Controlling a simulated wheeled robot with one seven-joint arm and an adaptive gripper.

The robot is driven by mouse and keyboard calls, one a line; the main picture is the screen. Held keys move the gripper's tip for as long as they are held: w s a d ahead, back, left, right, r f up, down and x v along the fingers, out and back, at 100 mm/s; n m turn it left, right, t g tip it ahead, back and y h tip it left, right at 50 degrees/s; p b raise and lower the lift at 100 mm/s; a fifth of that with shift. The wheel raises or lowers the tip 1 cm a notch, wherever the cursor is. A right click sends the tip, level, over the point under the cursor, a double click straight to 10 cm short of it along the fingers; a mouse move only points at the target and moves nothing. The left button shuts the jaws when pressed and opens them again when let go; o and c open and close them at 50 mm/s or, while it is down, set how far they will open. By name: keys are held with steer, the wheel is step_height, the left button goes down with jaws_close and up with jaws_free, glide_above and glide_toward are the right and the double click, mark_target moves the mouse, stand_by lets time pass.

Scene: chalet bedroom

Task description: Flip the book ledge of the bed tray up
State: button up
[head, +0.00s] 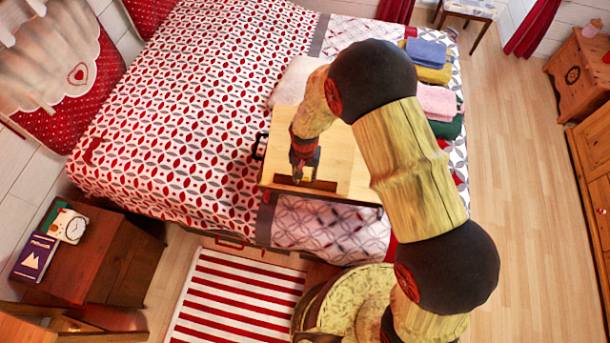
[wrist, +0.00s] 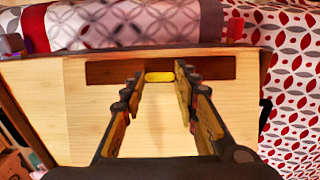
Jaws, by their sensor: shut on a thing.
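The bed tray (head: 346,160) is a pale wooden board lying on the bed; it fills much of the wrist view (wrist: 85,130). Its book ledge is a dark brown strip near one edge, seen in the head view (head: 325,186) and the wrist view (wrist: 108,73). A small yellow tab (wrist: 159,77) sits at the middle of the strip. My gripper (wrist: 159,72) is over the strip with a fingertip on each side of the tab, shut on it. In the head view my gripper (head: 303,177) partly hides the ledge. The ledge's tilt is hard to tell.
The patterned bed (head: 190,110) surrounds the tray. Folded towels (head: 437,100) lie at the right side of the bed. A nightstand (head: 90,255) with a clock (head: 74,228) and a book (head: 36,256) stands at left. Open floor (head: 515,170) lies to the right.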

steer(key=shift+c, duration=0.9)
